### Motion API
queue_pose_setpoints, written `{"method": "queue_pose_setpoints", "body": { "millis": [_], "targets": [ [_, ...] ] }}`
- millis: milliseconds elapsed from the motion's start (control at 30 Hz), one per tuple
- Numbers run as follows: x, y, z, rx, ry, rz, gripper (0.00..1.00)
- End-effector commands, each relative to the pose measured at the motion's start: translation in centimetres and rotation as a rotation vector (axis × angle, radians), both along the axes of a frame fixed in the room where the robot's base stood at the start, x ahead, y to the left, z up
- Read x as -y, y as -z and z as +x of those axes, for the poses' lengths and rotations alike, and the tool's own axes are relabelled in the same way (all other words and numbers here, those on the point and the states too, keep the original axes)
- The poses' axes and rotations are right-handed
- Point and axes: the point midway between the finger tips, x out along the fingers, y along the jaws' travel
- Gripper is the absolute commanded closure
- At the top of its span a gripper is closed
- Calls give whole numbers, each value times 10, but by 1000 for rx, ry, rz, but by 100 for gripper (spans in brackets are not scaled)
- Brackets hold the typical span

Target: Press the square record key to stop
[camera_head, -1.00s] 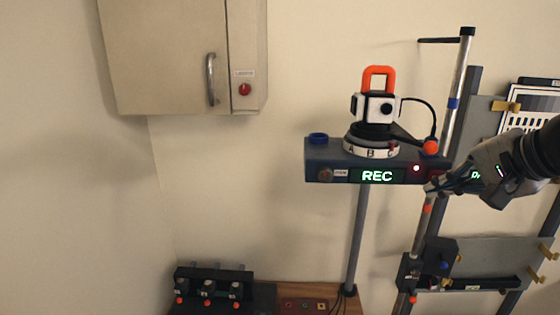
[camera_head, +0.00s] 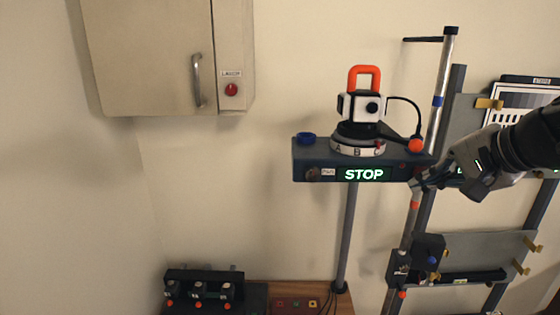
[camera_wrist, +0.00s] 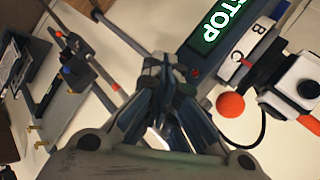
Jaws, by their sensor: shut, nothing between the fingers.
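The dark console (camera_head: 310,163) on a post carries a green lit display (camera_head: 364,174) that reads STOP. The display also shows in the wrist view (camera_wrist: 214,25). The square record key is hidden behind my fingers at the console's right end. My gripper (camera_head: 415,185) is shut and empty, its tips at the right end of the console's front face. In the wrist view my gripper (camera_wrist: 170,68) has its fingertips together against or very near the console; I cannot tell if they touch.
A white camera with an orange handle (camera_head: 363,78) stands on a lettered dial (camera_head: 358,146) atop the console. An orange ball (camera_head: 415,145) sits close to my gripper. A metal pole (camera_head: 438,100) and rack stand at right. A cabinet (camera_head: 146,60) hangs at left.

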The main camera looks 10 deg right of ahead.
Motion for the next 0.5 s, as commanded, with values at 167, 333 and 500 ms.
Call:
{"method": "queue_pose_setpoints", "body": {
  "millis": [167, 333, 500],
  "targets": [
    [-1, 1, -5, 0, 1, 0, 100],
    [-3, 1, -14, 0, 2, 0, 100],
    [-4, 1, -16, 0, 1, 1, 100]
  ]
}}
